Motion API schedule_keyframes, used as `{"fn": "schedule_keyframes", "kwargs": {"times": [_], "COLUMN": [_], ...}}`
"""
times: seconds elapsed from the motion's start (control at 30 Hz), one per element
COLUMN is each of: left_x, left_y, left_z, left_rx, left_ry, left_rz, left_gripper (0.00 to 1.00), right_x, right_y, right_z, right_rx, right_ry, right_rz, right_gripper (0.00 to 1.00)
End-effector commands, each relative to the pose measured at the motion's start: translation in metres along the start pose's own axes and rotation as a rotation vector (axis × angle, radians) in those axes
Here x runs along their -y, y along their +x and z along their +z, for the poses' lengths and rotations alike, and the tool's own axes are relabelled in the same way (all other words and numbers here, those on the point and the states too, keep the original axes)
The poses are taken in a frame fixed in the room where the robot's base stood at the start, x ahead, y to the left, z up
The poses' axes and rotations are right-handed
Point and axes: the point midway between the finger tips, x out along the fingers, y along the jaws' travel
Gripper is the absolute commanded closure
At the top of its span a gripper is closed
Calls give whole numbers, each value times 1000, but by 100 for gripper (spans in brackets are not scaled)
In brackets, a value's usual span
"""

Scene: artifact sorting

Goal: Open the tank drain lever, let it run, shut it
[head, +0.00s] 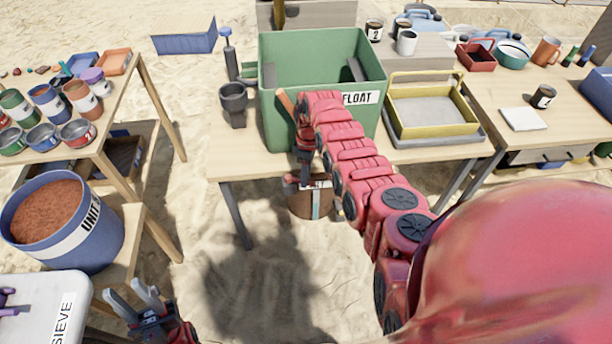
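The green tank (277,110) labelled FLOAT stands on the middle table. My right arm reaches across to its front wall and bends downward there, hiding part of that wall. My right gripper (306,186) is low at the table's front edge, below the tank; its fingers are too small and covered to read. An orange-brown stick (286,102) slants at the tank's front left, beside my arm; I cannot tell whether it is the drain lever. A round brown thing (326,206) shows below the table edge, partly hidden. My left gripper (124,291) is open and empty at the lower left.
A yellow tray (434,127) stands right of the tank, a dark cup holder (233,100) left of it. A blue bucket (88,240) of reddish soil and a SIEVE box (38,300) stand at left. Bare sand lies between the tables.

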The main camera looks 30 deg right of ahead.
Motion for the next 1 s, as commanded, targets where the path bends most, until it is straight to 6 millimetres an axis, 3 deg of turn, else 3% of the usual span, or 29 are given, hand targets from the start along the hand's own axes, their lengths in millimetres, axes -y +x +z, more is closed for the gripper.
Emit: {"fn": "schedule_keyframes", "kwargs": {"times": [0.1, 0.4, 0.53, 0.67, 1.0], "left_x": [0, 0, 0, 0, 0], "left_y": [0, 0, 0, -1, -9], "left_z": [0, 0, 0, 0, 2], "left_rx": [0, 0, 0, 0, 0], "left_ry": [0, 0, 0, 0, 0], "left_rz": [0, 0, 0, 0, 0], "left_gripper": [63, 63, 63, 63, 63], "right_x": [0, 0, -2, -2, -2], "right_y": [0, -1, -13, -39, -132], "right_z": [0, 0, -1, -1, 0], "right_rx": [0, 0, -4, -4, -1], "right_ry": [0, 0, 0, 0, 1], "right_rz": [0, 0, 6, 6, 6], "right_gripper": [48, 48, 48, 48, 48]}}
